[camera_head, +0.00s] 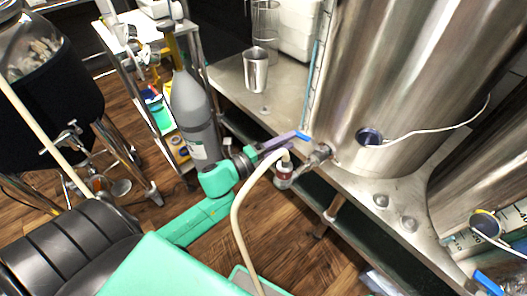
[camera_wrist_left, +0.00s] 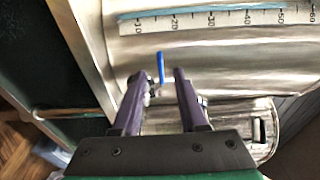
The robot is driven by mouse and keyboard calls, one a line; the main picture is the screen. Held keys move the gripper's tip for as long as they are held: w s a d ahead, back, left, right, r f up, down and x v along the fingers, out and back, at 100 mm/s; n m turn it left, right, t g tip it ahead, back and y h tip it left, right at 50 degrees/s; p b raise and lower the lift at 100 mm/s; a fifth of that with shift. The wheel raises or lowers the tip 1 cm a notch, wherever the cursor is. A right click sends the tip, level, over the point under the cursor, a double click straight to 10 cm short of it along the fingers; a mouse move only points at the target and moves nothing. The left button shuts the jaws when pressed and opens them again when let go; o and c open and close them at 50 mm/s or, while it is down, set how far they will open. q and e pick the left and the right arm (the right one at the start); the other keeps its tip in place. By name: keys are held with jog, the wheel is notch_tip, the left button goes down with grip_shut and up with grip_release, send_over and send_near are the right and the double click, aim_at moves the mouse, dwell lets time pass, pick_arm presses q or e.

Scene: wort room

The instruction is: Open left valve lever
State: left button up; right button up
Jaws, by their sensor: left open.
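The left valve lever (camera_head: 303,136) is a small blue handle at the pipe fitting low on the large steel tank. In the left wrist view the blue lever (camera_wrist_left: 161,66) stands upright in the picture, in the gap between the fingertips. My left gripper (camera_head: 283,144) reaches from the left with its purple fingers at the lever. In the wrist view the gripper (camera_wrist_left: 158,78) is open, with a finger on each side of the lever; I cannot tell if either touches it. My right gripper is not in view.
A pale hose (camera_head: 243,195) rises to the valve fitting (camera_head: 285,170) just in front of the gripper. The tank (camera_head: 400,80) stands on a steel bench with a metal cup (camera_head: 256,69). A grey gas cylinder (camera_head: 194,115) stands left. Another blue lever (camera_head: 487,284) shows at lower right.

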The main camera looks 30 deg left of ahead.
pick_arm(q)
jog(key=v, duration=0.9)
jog(key=shift+s+p, duration=0.15)
jog(key=shift+p, duration=0.15)
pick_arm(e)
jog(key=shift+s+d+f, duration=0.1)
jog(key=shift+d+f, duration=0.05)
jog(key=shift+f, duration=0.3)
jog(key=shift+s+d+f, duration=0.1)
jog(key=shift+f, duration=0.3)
